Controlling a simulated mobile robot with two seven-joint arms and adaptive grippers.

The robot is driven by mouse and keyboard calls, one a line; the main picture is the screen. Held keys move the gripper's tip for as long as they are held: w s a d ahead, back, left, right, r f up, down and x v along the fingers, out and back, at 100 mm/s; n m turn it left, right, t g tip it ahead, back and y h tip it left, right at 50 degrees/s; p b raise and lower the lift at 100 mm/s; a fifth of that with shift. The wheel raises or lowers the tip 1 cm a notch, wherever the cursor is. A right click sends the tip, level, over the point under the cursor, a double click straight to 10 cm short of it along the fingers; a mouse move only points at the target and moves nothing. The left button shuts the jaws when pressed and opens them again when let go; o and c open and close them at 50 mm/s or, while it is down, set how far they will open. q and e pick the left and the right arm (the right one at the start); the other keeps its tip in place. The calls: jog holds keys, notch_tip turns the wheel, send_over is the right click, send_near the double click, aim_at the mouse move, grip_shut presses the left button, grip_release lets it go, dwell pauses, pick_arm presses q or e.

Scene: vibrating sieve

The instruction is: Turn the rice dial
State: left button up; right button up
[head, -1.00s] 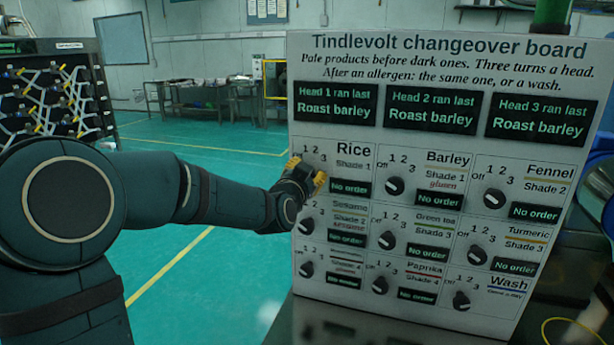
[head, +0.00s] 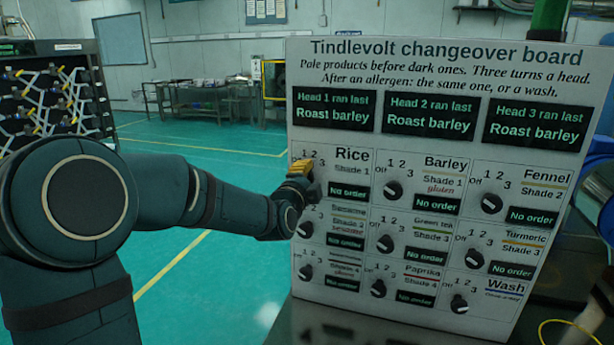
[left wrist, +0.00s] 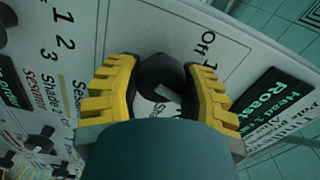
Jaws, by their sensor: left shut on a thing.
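The changeover board (head: 440,52) stands upright in the head view, with the Rice panel at the upper left of its dial grid. My left gripper (head: 302,180) is at the Rice dial and hides it in the head view. In the left wrist view, the dark round Rice dial (left wrist: 163,76) sits between the two yellow-padded fingers of my left gripper (left wrist: 160,88), which is shut on it. A pale mark shows on the dial, and the word Off is printed near it. The Rice display (head: 348,192) reads No order. My right gripper is not in view.
The Barley dial (head: 393,190) is to the right, and the Sesame dial (head: 305,229) is just below my gripper. Head displays along the top read Roast barley. A dark rack (head: 50,110) stands at the far left. Open green floor lies behind my arm.

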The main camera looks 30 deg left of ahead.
pick_arm(q)
jog(key=m+p, duration=0.1)
jog(key=m, duration=0.3)
jog(key=shift+m, duration=0.3)
jog(key=shift+f+m+p, duration=0.15)
jog(key=shift+m+p, duration=0.45)
jog(key=shift+m, duration=1.1)
jog(key=o, duration=1.2)
jog(key=shift+s, duration=0.1)
jog(key=v, duration=1.1)
jog(key=shift+s, duration=0.4)
